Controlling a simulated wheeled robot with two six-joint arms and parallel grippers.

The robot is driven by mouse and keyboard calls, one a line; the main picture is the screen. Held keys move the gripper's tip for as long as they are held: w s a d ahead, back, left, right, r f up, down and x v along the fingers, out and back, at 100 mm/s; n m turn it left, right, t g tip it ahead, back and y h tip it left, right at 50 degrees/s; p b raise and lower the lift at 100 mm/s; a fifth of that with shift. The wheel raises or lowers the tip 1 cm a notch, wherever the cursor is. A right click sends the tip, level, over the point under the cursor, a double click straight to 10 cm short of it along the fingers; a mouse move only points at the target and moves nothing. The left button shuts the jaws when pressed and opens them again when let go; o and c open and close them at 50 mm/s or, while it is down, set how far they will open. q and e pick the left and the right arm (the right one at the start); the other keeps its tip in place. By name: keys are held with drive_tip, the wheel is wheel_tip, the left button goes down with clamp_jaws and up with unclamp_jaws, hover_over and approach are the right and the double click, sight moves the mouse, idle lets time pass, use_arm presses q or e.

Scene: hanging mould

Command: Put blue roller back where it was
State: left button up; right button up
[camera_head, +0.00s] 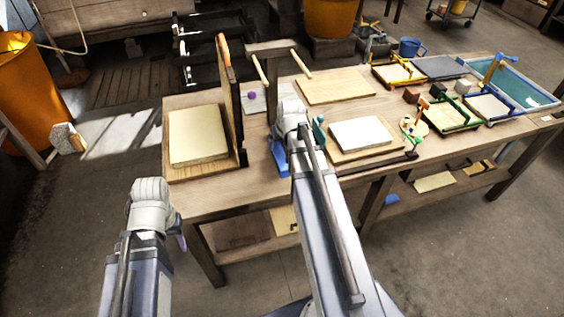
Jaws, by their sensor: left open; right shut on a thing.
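A blue roller (279,157) shows just left of my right wrist, low over the table's front part. It is partly hidden by my arm. My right gripper (284,145) points away from the camera, its jaws largely hidden behind the wrist, and it is shut on the blue roller. Whether the roller touches the tabletop is unclear. My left gripper (178,238) is open and empty, low in front of the table's left end. Its fingers are mostly hidden by its wrist.
The wooden table (225,195) carries an upright board (231,100) and a pale block (198,135) at left. A stand with two pegs (272,48) is behind my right arm. A board with a white sheet (361,133) lies right. Coloured frames and a blue tray (515,85) fill the far right.

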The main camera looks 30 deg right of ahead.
sight(283, 152)
drive_tip(key=shift+f+b, duration=1.95)
drive_tip(key=shift+f, duration=0.55)
drive_tip(key=shift+f, duration=0.2)
drive_tip(key=shift+s+f+b, duration=0.1)
drive_tip(key=shift+f+b, duration=0.3)
drive_tip(key=shift+b, duration=0.3)
clamp_jaws()
drive_tip(key=o, duration=0.8)
unclamp_jaws()
drive_tip(key=shift+o, duration=1.4)
drive_tip(key=shift+f, duration=0.1)
drive_tip(key=shift+r, duration=0.25)
